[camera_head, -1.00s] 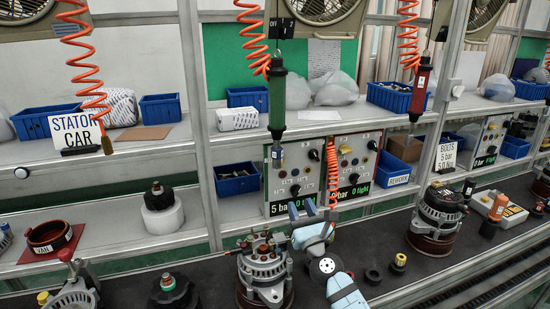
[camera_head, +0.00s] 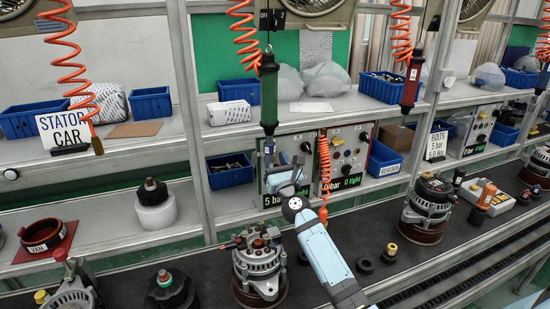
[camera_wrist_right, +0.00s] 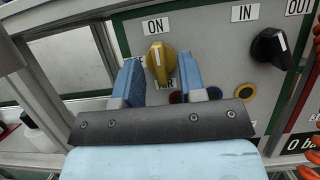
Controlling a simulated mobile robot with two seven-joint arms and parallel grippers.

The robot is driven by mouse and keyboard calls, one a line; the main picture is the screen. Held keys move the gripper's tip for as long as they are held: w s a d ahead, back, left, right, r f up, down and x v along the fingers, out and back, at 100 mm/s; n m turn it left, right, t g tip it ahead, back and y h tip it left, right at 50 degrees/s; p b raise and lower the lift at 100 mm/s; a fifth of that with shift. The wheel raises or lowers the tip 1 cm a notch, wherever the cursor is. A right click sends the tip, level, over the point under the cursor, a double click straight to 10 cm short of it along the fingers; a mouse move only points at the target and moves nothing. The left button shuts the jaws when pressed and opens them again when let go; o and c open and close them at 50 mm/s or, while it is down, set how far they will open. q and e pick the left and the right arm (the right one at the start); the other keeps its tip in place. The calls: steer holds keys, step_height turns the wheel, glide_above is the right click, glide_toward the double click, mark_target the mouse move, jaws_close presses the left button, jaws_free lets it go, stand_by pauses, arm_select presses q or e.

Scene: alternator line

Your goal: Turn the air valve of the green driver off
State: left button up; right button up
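The green driver (camera_head: 268,98) hangs upright from an orange coiled hose in the head view. Below it is a grey control panel (camera_head: 293,142), partly hidden by my right gripper (camera_head: 286,178). In the right wrist view, a yellow knob (camera_wrist_right: 158,62) with a white mark sits under an ON label (camera_wrist_right: 156,26); its mark points up toward ON. A label below it, partly covered, seems to read AIR. My right gripper (camera_wrist_right: 165,82) is open, one blue finger on each side of the knob's lower part. Contact cannot be told. My left gripper is not in view.
A black knob (camera_wrist_right: 270,48) under the IN label is right of the yellow knob. A red driver (camera_head: 412,82) hangs farther right. A blue bin (camera_head: 230,172) is left of the panel.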

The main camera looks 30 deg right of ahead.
steer(key=shift+w+d+r, duration=0.1)
steer(key=shift+w, duration=0.2)
jaws_close()
